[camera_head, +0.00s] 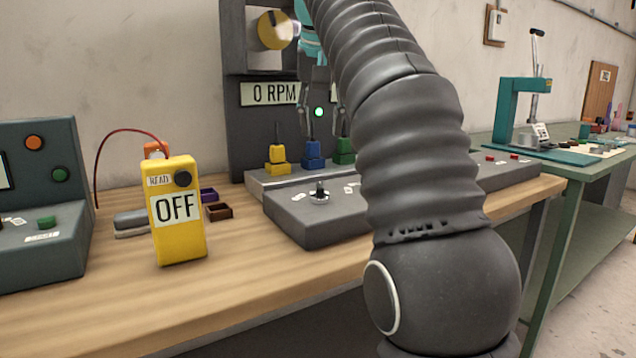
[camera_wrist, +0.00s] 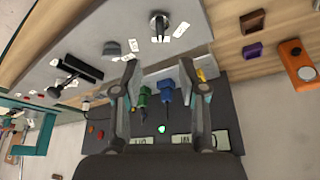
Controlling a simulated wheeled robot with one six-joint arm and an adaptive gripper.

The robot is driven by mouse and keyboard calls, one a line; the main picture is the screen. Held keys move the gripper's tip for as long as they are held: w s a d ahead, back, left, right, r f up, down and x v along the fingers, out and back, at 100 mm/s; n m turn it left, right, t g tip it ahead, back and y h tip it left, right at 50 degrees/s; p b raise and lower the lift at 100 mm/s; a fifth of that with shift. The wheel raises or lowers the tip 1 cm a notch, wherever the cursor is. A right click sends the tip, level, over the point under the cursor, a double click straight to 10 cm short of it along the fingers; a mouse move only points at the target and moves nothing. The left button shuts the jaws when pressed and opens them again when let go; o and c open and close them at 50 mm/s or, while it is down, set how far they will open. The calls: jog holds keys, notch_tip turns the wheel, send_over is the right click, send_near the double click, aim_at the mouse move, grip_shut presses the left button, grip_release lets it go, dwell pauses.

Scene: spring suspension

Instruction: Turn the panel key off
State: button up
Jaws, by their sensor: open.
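The panel key (camera_head: 319,193) is a small dark key switch on a pale round base. It stands on the sloping grey control panel (camera_head: 300,222) with small white labels beside it. In the wrist view the key (camera_wrist: 159,22) shows near the top, beyond the fingertips, with labels around it; I cannot read its setting. My gripper (camera_head: 320,130) hangs open and empty above and behind the key, in front of the dark upright panel. In the wrist view its two fingers (camera_wrist: 160,68) are spread apart and touch nothing.
Yellow, blue (camera_head: 313,154) and green blocks stand on a ledge behind the key. The dark upright panel (camera_head: 255,135) reads "0 RPM" with a green light (camera_head: 319,112). A yellow meter (camera_head: 178,212) reading "OFF" stands left. A black handle (camera_wrist: 76,68) rises from the panel.

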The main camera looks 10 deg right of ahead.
aim_at(320, 185)
jog(key=b+x, duration=0.6)
jog(key=x, duration=0.7)
jog(key=shift+w+f+b, duration=0.15)
jog(key=shift+f+b, duration=0.2)
grip_shut()
